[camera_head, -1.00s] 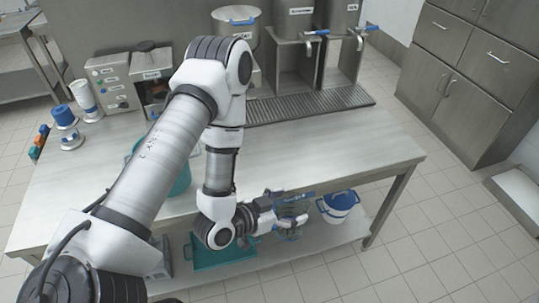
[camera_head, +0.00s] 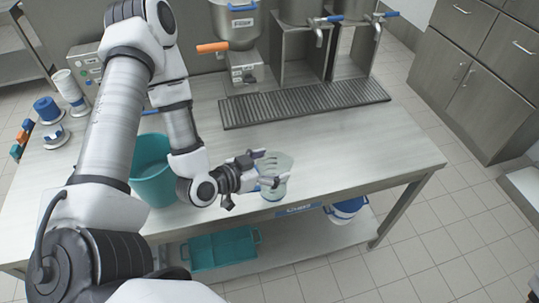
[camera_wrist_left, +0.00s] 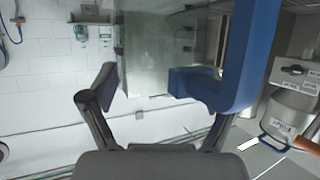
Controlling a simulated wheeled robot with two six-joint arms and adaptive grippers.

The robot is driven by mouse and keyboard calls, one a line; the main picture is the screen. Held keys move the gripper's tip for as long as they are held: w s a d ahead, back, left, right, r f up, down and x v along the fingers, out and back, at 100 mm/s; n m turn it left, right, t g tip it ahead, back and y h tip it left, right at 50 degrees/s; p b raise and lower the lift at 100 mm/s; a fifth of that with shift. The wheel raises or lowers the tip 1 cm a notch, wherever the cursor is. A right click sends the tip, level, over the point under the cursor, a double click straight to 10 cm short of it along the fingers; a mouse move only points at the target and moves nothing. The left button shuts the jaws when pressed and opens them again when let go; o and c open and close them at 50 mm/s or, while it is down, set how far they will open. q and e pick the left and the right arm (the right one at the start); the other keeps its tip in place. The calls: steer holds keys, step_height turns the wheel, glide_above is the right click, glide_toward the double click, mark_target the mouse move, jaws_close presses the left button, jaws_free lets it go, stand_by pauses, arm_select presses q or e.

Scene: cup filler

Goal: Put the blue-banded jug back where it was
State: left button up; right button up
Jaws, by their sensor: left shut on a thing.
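The jug (camera_head: 279,168) is clear, and in the head view my left gripper (camera_head: 264,170) is shut on it. It is held near the front edge of the steel table (camera_head: 340,150), roughly upright; I cannot tell its exact gap from the table. In the left wrist view, a large blue handle (camera_wrist_left: 240,60) and a clear, see-through wall (camera_wrist_left: 150,55) stand before my left gripper (camera_wrist_left: 160,108). The jug's band is not clear in either view. My right gripper is not in view.
A teal bucket (camera_head: 150,178) stands on the table beside my left forearm. Below, a shelf holds a teal tray (camera_head: 222,250) and a white tub with blue (camera_head: 347,208). A drip grate (camera_head: 305,102) and dispensers line the back. The table's right part is clear.

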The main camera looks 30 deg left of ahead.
mark_target(271, 158)
arm_select(q)
steer(key=w+a+b, duration=0.1)
steer(key=w+a+f+b, duration=0.1)
steer(key=b, duration=0.1)
steer(key=shift+w+f, duration=0.2)
steer(key=shift+w, duration=0.15)
steer(key=w+a+f+p, duration=0.3)
steer(key=w+a, duration=0.1)
steer(key=w, duration=0.2)
steer(key=shift+w+a+f+p, duration=0.15)
steer(key=shift+a+f+p, duration=0.15)
steer(key=shift+p, duration=0.1)
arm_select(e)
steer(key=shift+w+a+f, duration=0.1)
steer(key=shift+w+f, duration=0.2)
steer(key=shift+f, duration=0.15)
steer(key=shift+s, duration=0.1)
arm_select(q)
steer(key=o, duration=1.5)
steer(key=shift+o, duration=0.4)
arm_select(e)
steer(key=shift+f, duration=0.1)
